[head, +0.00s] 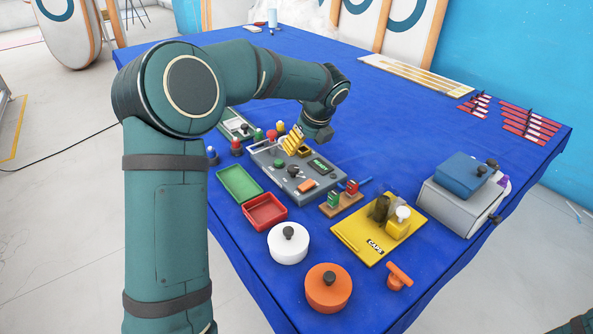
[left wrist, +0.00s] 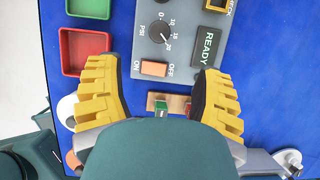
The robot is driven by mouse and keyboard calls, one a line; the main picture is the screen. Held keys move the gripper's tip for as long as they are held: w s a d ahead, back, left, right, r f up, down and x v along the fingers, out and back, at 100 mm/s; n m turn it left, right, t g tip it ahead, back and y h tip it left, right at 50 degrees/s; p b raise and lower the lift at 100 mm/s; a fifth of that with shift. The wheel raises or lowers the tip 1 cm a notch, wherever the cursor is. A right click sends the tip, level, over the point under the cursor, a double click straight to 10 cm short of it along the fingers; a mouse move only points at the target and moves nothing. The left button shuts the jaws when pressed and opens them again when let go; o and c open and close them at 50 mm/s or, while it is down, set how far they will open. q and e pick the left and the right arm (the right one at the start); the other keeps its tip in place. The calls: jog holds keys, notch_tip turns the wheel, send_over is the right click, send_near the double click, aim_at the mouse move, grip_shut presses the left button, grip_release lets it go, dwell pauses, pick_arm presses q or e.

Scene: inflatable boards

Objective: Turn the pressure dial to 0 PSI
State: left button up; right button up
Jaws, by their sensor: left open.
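The pressure dial (left wrist: 159,33) is a black round knob on a grey control panel (left wrist: 143,62), with PSI and numbers from 0 to 20 around it. Its pale pointer mark appears to be toward 20. In the head view the dial (head: 293,172) sits mid-panel. My left gripper (head: 292,140), with yellow fingers, is open above the panel's far part. In the left wrist view its fingers (left wrist: 157,72) spread on both sides of the orange ON/OFF switch (left wrist: 155,68), with nothing between them in contact. My right gripper is not in view.
A green READY display (left wrist: 207,47) is beside the dial. Green (head: 239,183) and red (head: 265,212) trays lie left of the panel. A small wooden stand (head: 341,204), a yellow CAPS board (head: 352,236) and white (head: 288,247) and orange (head: 328,290) lidded pots are nearer.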

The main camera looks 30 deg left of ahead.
aim_at(293, 168)
pick_arm(q)
jog(key=b+x, duration=0.2)
jog(key=x, duration=0.9)
jog(key=shift+a+f, duration=0.15)
jog(key=shift+f, duration=0.25)
grip_shut()
jog(key=shift+s, duration=0.1)
